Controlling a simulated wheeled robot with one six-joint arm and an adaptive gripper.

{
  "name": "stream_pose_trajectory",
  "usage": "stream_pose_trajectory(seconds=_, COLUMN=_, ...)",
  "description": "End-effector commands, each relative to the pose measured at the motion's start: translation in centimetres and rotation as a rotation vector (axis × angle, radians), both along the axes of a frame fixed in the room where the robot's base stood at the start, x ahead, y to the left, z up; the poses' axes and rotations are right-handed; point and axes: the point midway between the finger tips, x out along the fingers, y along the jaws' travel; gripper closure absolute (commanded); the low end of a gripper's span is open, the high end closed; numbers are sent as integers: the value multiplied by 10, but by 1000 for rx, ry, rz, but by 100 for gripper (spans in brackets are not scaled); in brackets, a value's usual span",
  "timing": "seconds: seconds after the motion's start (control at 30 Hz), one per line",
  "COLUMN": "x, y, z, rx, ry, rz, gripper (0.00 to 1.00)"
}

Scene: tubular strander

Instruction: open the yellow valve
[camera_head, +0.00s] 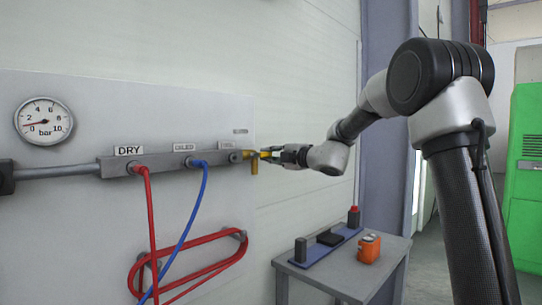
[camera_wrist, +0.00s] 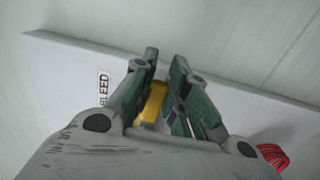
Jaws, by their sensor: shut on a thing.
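The yellow valve (camera_head: 255,163) sits at the right end of the grey manifold bar on the wall panel. Its yellow handle points downward in the head view. My gripper (camera_head: 272,155) reaches it from the right, and its fingers are at the valve. In the wrist view the yellow handle (camera_wrist: 154,103) lies between the two green-padded fingers of my gripper (camera_wrist: 165,85), which is shut on it. The fingers and palm hide part of the valve.
Red (camera_head: 151,215) and blue (camera_head: 190,215) hoses hang from the manifold (camera_head: 165,163). A coiled red hose (camera_head: 245,248) hangs below. A small grey table (camera_head: 345,280) below my arm holds an orange object (camera_head: 369,248).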

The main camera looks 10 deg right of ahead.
Motion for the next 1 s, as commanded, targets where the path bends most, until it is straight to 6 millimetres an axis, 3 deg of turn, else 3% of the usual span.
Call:
stream_pose_trajectory(seconds=0.03, x=0, y=0, z=-2, rx=0, ry=4, rz=-1, gripper=100)
stream_pose_trajectory(seconds=0.07, x=0, y=0, z=-2, rx=0, ry=4, rz=-1, gripper=81)
stream_pose_trajectory(seconds=0.1, x=0, y=0, z=-2, rx=0, ry=4, rz=-1, gripper=74)
stream_pose_trajectory(seconds=0.2, x=0, y=0, z=-2, rx=-1, ry=3, rz=-1, gripper=62)
stream_pose_trajectory(seconds=0.57, x=-5, y=-4, z=0, rx=-1, ry=0, rz=-1, gripper=62)
stream_pose_trajectory(seconds=1.0, x=-75, y=-56, z=-1, rx=-1, ry=1, rz=-4, gripper=62)
